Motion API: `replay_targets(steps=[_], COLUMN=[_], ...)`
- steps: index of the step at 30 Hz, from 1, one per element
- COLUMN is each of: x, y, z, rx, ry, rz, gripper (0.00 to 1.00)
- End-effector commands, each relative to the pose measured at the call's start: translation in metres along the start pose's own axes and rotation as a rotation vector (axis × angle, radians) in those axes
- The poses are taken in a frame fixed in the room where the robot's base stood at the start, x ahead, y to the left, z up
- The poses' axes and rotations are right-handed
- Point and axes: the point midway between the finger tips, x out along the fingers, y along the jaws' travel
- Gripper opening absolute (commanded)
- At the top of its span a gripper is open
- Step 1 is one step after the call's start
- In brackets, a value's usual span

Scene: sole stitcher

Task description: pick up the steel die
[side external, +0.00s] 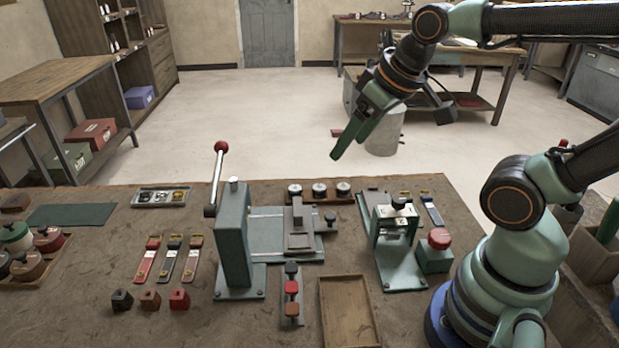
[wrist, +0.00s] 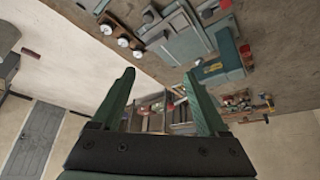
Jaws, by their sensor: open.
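My gripper (side external: 345,145) is raised high over the back of the bench, well above everything on it. In the wrist view my gripper (wrist: 160,78) has its two green fingers wide apart with nothing between them. No piece is clearly recognisable as the steel die. Small black (side external: 122,300), brown (side external: 150,300) and red (side external: 180,299) blocks stand at the front left.
A wooden rack (side external: 319,198) with round pale-topped pieces stands behind the press bed. An empty wooden tray (side external: 348,312) lies at the front. A green fixture (side external: 397,245) and a red-button box (side external: 435,252) stand right of centre. The tall lever (side external: 219,175) rises left of centre.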

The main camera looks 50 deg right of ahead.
Motion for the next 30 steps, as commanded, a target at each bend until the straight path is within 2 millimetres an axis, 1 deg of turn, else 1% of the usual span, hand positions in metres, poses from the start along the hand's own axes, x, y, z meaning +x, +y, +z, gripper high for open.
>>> replay_targets(steps=[4, 7, 11, 14, 17, 21, 25, 27, 30], x=[0.004, 0.012, 0.027, 0.042, 0.060, 0.090, 0.122, 0.139, 0.158], y=[0.006, 0.014, 0.027, 0.037, 0.049, 0.066, 0.083, 0.092, 0.101], z=[-0.013, -0.028, -0.048, -0.063, -0.075, -0.087, -0.094, -0.095, -0.094], rx=[-0.114, -0.254, -0.459, -0.614, -0.768, -0.982, -1.174, -1.266, -1.374], ry=[-0.044, -0.093, -0.160, -0.208, -0.254, -0.309, -0.349, -0.364, -0.376], rz=[0.005, 0.003, -0.015, -0.041, -0.077, -0.143, -0.220, -0.263, -0.317], gripper=[0.77, 0.77, 0.77, 0.77, 0.77, 0.77, 0.77, 0.77, 0.77])
